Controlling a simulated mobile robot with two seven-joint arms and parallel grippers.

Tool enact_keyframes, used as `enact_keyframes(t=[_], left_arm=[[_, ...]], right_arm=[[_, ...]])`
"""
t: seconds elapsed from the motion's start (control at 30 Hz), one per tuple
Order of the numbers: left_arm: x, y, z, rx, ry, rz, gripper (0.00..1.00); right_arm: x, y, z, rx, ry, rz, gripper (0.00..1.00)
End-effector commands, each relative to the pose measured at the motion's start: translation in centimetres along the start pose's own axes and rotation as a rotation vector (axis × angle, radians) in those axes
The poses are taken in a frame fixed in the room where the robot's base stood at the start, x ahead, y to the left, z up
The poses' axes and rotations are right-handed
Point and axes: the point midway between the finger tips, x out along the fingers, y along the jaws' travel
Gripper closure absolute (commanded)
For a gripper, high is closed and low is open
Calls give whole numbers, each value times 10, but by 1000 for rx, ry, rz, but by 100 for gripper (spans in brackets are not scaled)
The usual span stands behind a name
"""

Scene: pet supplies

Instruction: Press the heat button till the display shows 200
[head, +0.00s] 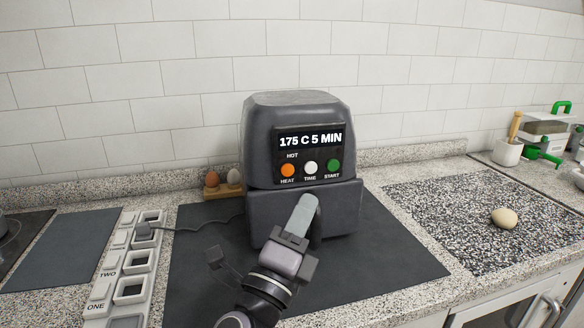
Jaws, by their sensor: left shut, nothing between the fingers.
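The dark grey air fryer (260,150) stands upright on a black mat. Its display (310,140) reads "175 C 5 MIN", with the word HOT below it. The orange heat button (287,170) is at the left of the button row. The white time button (310,168) is in the middle and the green start button (334,166) at the right. My left gripper (308,202) is shut and empty. Its tip shows in front of the fryer's drawer, below the buttons, and appears clear of them. My right gripper is not in view.
The black mat (400,262) has free room around the fryer. A power strip (128,270) with a plugged-in cord lies at the left. Two eggs in a wooden holder (222,190) stand behind. A pale egg (504,218) lies on the speckled board at the right.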

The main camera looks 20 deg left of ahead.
Motion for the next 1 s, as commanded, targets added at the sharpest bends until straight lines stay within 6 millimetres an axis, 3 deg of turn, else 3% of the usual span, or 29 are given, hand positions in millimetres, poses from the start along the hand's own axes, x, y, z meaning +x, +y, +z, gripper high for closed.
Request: enact_keyframes(t=[0.37, 1.0], left_arm=[[5, 4, 4, 0, -1, 1, 100], [57, 43, 42, -1, -1, 1, 100]], right_arm=[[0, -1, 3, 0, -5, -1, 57], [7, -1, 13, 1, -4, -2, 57]])
